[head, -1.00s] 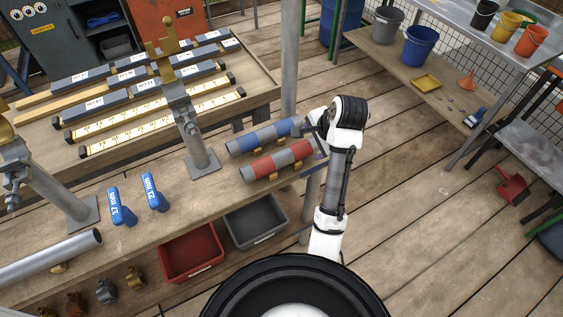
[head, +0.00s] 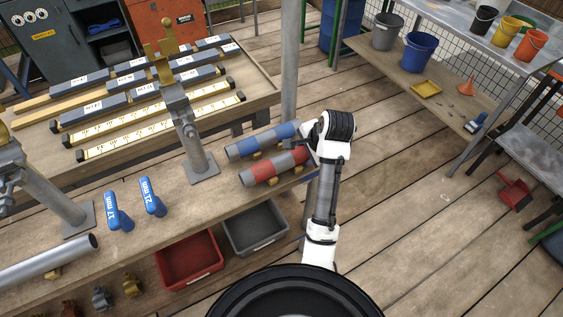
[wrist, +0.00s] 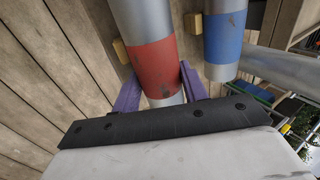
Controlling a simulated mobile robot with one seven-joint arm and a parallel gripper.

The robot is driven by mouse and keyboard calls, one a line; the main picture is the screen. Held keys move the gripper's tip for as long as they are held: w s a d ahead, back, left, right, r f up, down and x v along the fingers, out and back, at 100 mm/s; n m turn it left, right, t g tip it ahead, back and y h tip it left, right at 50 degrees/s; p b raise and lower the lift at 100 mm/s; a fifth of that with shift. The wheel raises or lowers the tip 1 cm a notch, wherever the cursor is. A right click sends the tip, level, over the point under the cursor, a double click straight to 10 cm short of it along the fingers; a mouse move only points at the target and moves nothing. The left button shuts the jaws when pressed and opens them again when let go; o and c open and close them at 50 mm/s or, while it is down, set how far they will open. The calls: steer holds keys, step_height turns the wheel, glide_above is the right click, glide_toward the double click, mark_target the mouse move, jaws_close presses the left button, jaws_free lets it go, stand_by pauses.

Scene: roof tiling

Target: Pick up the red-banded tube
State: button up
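The red-banded tube (head: 266,168) is grey with red bands and lies on small wooden blocks at the right end of the near bench. In the wrist view the tube (wrist: 153,62) runs between the two purple fingers of my gripper (wrist: 159,78). The fingers stand open on either side of it, with a visible gap at the left finger; I cannot tell whether the right finger touches. In the head view my gripper (head: 309,143) is over the tube's right end, mostly hidden by my wrist.
A blue-banded tube (head: 262,140) lies parallel just behind, close to the right finger in the wrist view (wrist: 224,38). A metal post (head: 291,75) rises behind the tubes. Blue-handled tools (head: 152,196) and a clamp stand (head: 190,135) are left. Red (head: 190,262) and grey bins (head: 254,228) sit below.

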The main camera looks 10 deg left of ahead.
steer(key=c, duration=0.7)
steer(key=shift+r, duration=0.1)
step_height(320, 180, up, 20)
steer(key=p, duration=0.5)
